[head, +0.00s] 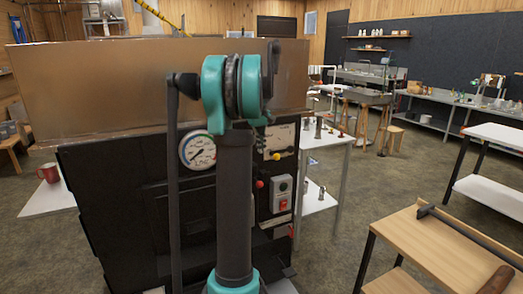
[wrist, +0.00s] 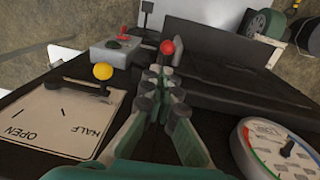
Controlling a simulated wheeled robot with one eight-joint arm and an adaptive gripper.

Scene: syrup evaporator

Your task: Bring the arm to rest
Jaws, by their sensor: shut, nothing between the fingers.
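My arm (head: 235,200) stands upright in the middle of the head view, with its teal joint at the top. It is in front of the dark evaporator panel (head: 130,210). My gripper (wrist: 163,78) shows in the wrist view with its fingers together and nothing between them. Its tips point along the panel toward a red knob (wrist: 167,47); I cannot tell the gap between them. In the head view my gripper is hidden behind my arm.
A round gauge (head: 198,150), a yellow-knobbed lever (head: 276,156) and a switch box (head: 281,193) are on the panel. The steel pan (head: 120,85) is above it. A wooden-topped table (head: 420,245) stands front right. Floor between is clear.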

